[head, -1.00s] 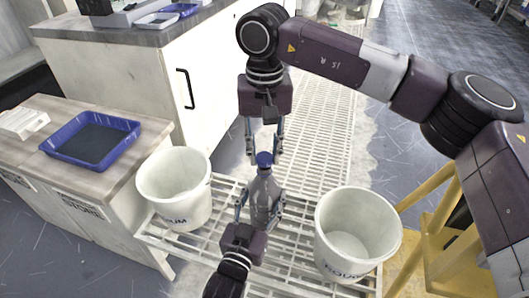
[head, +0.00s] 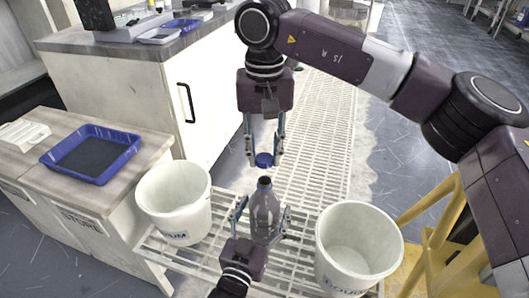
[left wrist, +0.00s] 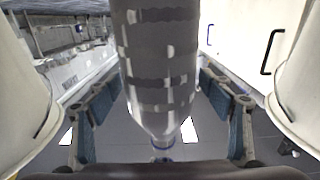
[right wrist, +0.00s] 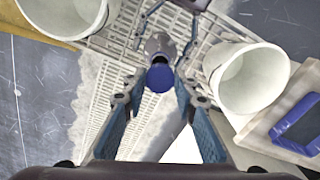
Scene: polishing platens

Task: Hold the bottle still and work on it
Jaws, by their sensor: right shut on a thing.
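A grey translucent bottle (head: 264,216) stands upright above the white grating, its dark neck open at the top. My left gripper (head: 263,212) comes from below with one finger on each side of it. In the left wrist view the bottle (left wrist: 160,70) is between the spread fingers (left wrist: 168,118), with gaps on both sides. My right gripper (head: 264,152) points down above the bottle, shut on a blue cap (head: 264,160), which is apart from the neck. The cap also shows in the right wrist view (right wrist: 160,78). The bottle's base is partly hidden.
A white bucket (head: 173,203) stands left of the bottle and another (head: 360,248) stands right, both on the grating (head: 215,255). A blue tray (head: 92,155) lies on the left bench. A yellow stand (head: 440,225) is at right.

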